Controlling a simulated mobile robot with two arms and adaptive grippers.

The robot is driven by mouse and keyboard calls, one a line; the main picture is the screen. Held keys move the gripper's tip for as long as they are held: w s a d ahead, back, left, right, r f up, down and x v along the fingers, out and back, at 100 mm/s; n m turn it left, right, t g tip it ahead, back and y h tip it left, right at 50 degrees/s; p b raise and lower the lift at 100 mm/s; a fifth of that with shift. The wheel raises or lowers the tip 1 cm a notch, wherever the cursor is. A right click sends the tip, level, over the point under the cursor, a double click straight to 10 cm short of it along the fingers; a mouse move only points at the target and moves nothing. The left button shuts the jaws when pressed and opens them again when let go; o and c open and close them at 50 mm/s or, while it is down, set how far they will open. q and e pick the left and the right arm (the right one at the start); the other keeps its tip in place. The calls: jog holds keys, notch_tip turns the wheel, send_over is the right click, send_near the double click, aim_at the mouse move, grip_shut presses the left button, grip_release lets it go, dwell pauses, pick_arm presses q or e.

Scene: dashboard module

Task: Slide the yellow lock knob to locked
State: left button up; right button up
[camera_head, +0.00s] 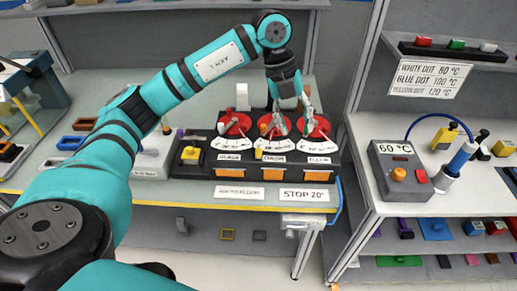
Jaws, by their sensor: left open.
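The dashboard module (262,170) is a black panel on the bench with three red dials over white scale plates. A yellow knob (191,154) sits on its left end, and a smaller yellow piece (258,153) shows by the middle scale plate. I cannot tell which way the lock is set. My left gripper (291,117) is open, pointing down over the middle and right dials, to the right of and behind the yellow knob. It partly hides those dials; I cannot tell whether it touches them. My right gripper is not in view.
A grey box labelled 60 °C (400,170) stands on the right bench beside a blue and white tool (457,162). Shelf uprights stand between the benches.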

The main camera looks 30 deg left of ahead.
pick_arm(q)
jog(key=s+a+r+n+y, duration=0.1)
jog(key=a+r+n+y, duration=0.25)
jog(key=a, duration=0.65)
jog(key=p, duration=0.3)
send_near(259, 149)
jog(key=shift+m+g, duration=0.3)
jog(key=shift+m, duration=0.05)
jog(key=f, duration=0.9)
jog(key=shift+w, duration=0.2)
jog(key=shift+f, duration=0.6)
jog(key=c, duration=0.8)
grip_shut()
